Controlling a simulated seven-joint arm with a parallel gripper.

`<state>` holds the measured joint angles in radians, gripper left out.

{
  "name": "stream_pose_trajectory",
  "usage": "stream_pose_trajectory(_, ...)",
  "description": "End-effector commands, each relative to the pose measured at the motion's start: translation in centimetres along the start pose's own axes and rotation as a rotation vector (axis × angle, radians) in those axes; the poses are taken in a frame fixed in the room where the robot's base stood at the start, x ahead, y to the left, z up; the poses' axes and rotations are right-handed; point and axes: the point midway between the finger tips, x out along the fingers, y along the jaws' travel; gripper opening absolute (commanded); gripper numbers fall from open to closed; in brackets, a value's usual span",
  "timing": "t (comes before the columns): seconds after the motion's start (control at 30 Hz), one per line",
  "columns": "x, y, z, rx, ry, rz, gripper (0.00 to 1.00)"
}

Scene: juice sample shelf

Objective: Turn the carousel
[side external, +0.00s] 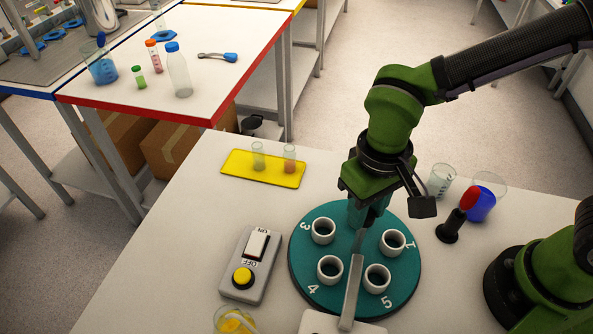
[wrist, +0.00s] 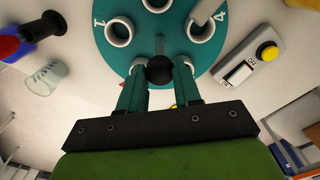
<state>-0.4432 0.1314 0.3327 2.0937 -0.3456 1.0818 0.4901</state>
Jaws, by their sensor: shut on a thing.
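The carousel (side external: 301,262) is a round teal disc on the white table, with white ring holders and the numbers 1, 3, 4 and 5 visible. In the wrist view its disc (wrist: 178,50) fills the upper middle. My gripper (side external: 366,212) is low over the disc's far edge. In the wrist view my gripper (wrist: 160,72) has its teal fingers on either side of a black round knob (wrist: 160,70) near the disc's rim and is shut on it. The side view hides the knob behind the fingers. A grey bar (side external: 351,292) reaches over the disc from the front.
A switch box (side external: 243,284) with a yellow button stands left of the carousel. A yellow tray (side external: 263,176) with two small vials lies behind it. A clear beaker (side external: 441,181), a blue-filled cup (side external: 481,204) and a black stand (side external: 450,228) are at the right. A yellow-filled container (side external: 233,320) is in front.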

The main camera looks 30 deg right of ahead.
Motion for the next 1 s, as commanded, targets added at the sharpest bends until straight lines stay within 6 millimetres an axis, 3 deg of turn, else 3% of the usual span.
stream_pose_trajectory(0.7,-0.15,0.03,0.03,0.046,0.0,0.0,0.0)
stream_pose_trajectory(0.73,-0.15,0.03,0.03,0.046,0.0,0.0,0.35)
stream_pose_trajectory(0.9,-0.09,0.01,0.01,0.045,0.0,0.0,0.59)
stream_pose_trajectory(1.0,-0.06,0.01,0.01,0.044,0.0,0.0,0.59)
